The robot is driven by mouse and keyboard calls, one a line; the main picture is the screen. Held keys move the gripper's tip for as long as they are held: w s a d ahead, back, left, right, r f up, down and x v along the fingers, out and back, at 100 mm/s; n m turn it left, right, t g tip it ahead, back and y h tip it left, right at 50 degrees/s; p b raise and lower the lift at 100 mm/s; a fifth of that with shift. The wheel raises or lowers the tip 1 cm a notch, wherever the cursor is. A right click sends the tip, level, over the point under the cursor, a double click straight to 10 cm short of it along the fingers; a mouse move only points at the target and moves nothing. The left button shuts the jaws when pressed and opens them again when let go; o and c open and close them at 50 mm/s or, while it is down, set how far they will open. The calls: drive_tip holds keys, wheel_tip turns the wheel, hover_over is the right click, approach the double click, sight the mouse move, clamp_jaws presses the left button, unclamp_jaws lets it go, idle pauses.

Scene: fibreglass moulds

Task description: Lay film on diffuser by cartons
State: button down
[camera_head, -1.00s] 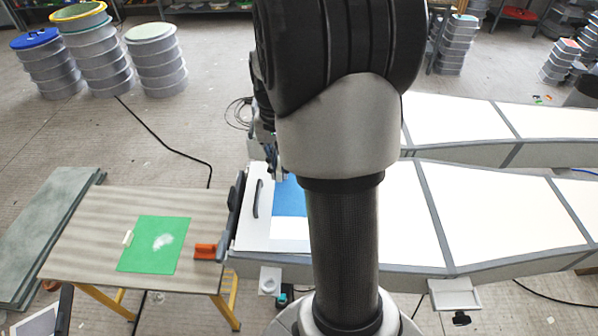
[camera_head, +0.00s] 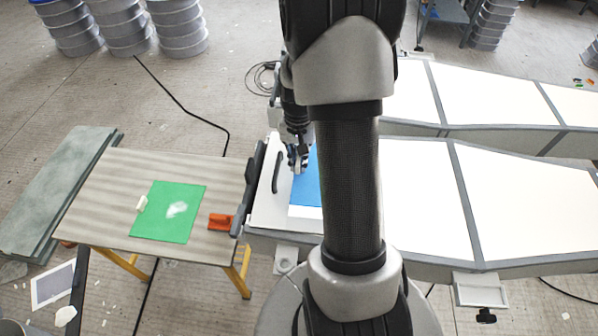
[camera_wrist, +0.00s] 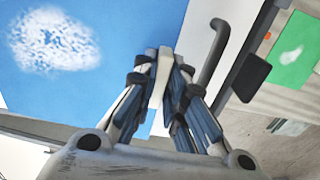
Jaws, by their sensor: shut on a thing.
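A blue film (camera_head: 306,185) with a pale speckled patch is partly hidden behind my arm in the head view. It fills the upper left of the wrist view (camera_wrist: 110,85). My gripper (camera_wrist: 163,65) is shut on a white tab (camera_wrist: 161,82) at the film's edge; in the head view my gripper (camera_head: 298,160) is above the film's left edge. Beneath is a white panel (camera_head: 268,208) with a dark handle (camera_head: 277,172). I cannot tell if the film touches it. White panels in grey frames, possibly the diffusers, run right (camera_head: 420,195). I cannot make out any cartons.
A striped bench (camera_head: 100,205) at left holds a green sheet (camera_head: 185,232) with a white patch and an orange block (camera_head: 220,221). Stacked drums (camera_head: 178,32) stand at the back. A black cable (camera_head: 190,108) crosses the floor.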

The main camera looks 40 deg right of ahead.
wheel_tip(320, 180, down, 5)
drive_tip(key=shift+f+b, duration=0.1)
drive_tip(key=shift+b, duration=0.35)
drive_tip(key=c, duration=1.7)
unclamp_jaws()
drive_tip(key=shift+o, duration=0.2)
